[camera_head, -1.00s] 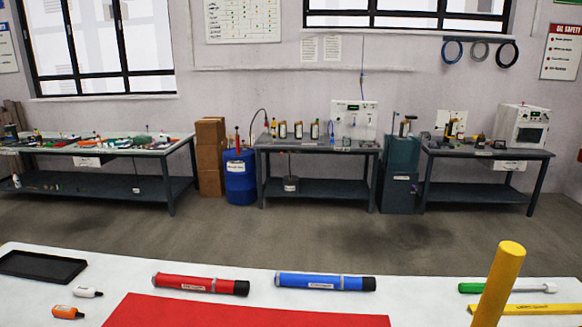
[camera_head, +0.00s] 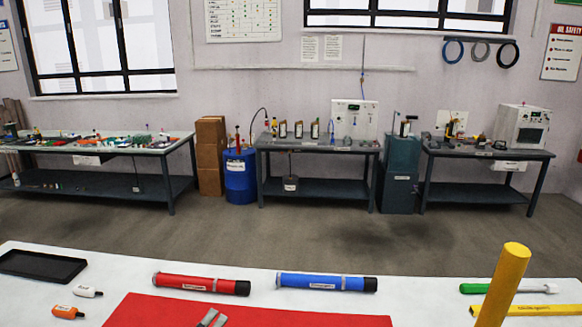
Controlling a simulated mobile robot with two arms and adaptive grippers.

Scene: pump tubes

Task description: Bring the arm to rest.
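The tips of two grey gripper fingers (camera_head: 212,318) show at the bottom edge, over the red mat (camera_head: 270,314). They slant up from the lower left, so I take them for my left gripper. The rest of it and its arm are below the frame. Nothing shows between the tips, but too little is in view to tell open from shut. My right gripper is not in view. A red tube (camera_head: 200,284) and a blue tube (camera_head: 325,283), both with black ends, lie on the white table (camera_head: 420,290) behind the mat, apart from the fingers.
A black tray (camera_head: 40,264), a white bottle (camera_head: 87,291) and an orange bottle (camera_head: 66,312) are at the left. A yellow post (camera_head: 503,284) rises at the right, near a green-handled brush (camera_head: 480,288) and a yellow bar (camera_head: 545,310). Workbenches line the far wall.

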